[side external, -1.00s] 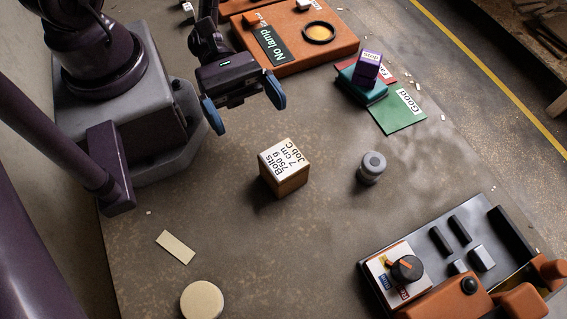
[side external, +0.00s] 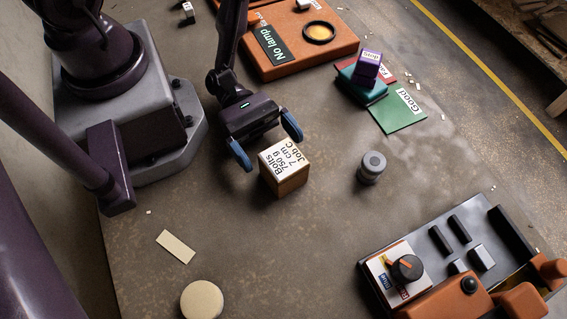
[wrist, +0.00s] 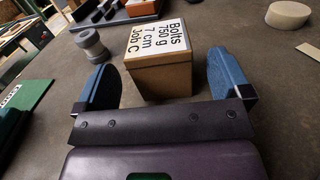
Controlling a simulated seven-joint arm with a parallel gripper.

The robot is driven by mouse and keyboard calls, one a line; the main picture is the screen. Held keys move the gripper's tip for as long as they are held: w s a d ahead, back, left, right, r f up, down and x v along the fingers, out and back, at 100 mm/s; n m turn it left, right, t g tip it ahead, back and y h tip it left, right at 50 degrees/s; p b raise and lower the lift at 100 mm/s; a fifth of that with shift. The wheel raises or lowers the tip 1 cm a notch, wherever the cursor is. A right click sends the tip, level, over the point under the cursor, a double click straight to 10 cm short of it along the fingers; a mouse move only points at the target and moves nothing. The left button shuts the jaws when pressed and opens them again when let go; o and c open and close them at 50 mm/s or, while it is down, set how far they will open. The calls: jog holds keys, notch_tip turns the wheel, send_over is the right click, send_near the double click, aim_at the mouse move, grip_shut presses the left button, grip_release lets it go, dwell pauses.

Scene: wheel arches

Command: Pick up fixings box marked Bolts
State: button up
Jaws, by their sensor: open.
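The fixings box (side external: 284,168) is a brown cube with a white top label reading "Bolts 750 g 7 cm Job C". It sits upright on the table in the middle of the side view. My gripper (side external: 267,149) is open, with its two blue fingers just behind the box on the side of my base. In the wrist view the box (wrist: 158,70) stands ahead, between the lines of the two spread fingers (wrist: 165,85). No contact between fingers and box is visible.
A grey cylinder (side external: 371,168) stands right of the box. An orange "No lamp" unit (side external: 290,50) is at the back. A dial tray (side external: 440,262) is front right; a round disc (side external: 201,300) is front left.

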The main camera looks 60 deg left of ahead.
aim_at(294, 178)
jog(key=d, duration=0.4)
jog(key=shift+w+d, duration=0.2)
jog(key=shift+w, duration=0.15)
jog(key=shift+r, duration=0.1)
jog(key=c, duration=1.5)
